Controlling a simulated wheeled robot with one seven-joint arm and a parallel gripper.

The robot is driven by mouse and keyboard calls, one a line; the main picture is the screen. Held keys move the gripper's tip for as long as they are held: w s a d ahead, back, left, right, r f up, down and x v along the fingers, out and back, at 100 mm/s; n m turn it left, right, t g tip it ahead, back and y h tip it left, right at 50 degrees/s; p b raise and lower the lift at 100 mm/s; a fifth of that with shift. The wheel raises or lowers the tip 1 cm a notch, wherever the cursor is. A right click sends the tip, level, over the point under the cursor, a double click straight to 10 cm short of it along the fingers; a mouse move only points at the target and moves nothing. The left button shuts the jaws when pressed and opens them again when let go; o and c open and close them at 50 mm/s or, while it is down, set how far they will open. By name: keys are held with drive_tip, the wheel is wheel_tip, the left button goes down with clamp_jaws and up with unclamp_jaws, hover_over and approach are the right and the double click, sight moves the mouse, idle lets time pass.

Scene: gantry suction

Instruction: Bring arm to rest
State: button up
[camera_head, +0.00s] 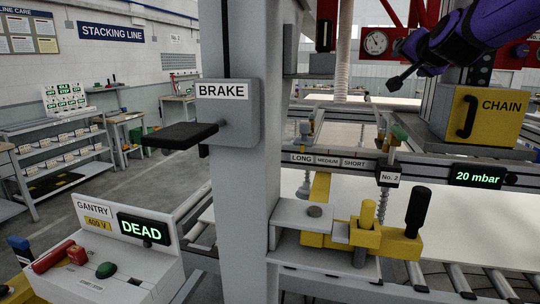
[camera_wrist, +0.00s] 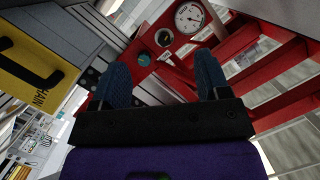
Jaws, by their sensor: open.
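My purple arm reaches in from the upper right of the head view. My gripper (camera_head: 396,67) hangs in the air above and left of the yellow CHAIN box (camera_head: 492,117). In the wrist view my gripper (camera_wrist: 164,72) has its two blue fingers wide apart with nothing between them. The CHAIN box also shows in the wrist view (camera_wrist: 28,62), left of the fingers. Ahead of the fingers is a red frame (camera_wrist: 165,50) with a round gauge (camera_wrist: 190,17); I cannot tell how far it is.
A grey column with a BRAKE box (camera_head: 228,112) and black lever (camera_head: 180,135) stands mid-view. Right of it are a yellow clamp with a black handle (camera_head: 418,212) and a display reading 20 mbar (camera_head: 477,176). A console (camera_head: 125,275) at lower left shows DEAD. Shelves (camera_head: 60,150) stand left.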

drive_tip(key=s+a+f+n+g, duration=0.1)
drive_tip(key=s+f, duration=0.5)
drive_tip(key=s, duration=0.6)
drive_tip(key=s+a+f+n+g+y, duration=0.1)
drive_tip(key=s+f+n+g, duration=0.3)
drive_tip(key=s, duration=0.7)
drive_tip(key=s+a+f+n+g, duration=0.1)
drive_tip(key=s+f+n+g, duration=0.2)
drive_tip(key=s+f, duration=0.6)
drive_tip(key=s+g, duration=0.2)
drive_tip(key=s, duration=0.1)
drive_tip(key=shift+s+a+f+g+y, duration=0.15)
drive_tip(key=shift+s+f+g+y, duration=0.15)
drive_tip(key=shift+s+g, duration=0.1)
